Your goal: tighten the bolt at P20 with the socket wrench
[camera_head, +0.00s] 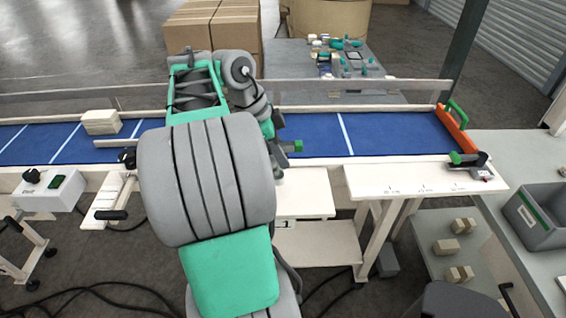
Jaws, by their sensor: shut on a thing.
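My gripper (274,122) is at the near side of the blue conveyor belt, right of my large grey arm links. It is small in view and partly hidden by my arm. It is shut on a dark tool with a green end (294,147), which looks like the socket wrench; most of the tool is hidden. The tool's green end shows over the belt's near edge. I cannot make out the bolt or a P20 mark; my arm covers part of the near rail. I cannot tell whether the tool touches a bolt.
The blue belt (390,133) runs across, with an orange end plate (455,129) at right. A white shelf (405,183) holds a dark and green device (468,160). A grey bin (540,215) stands at right.

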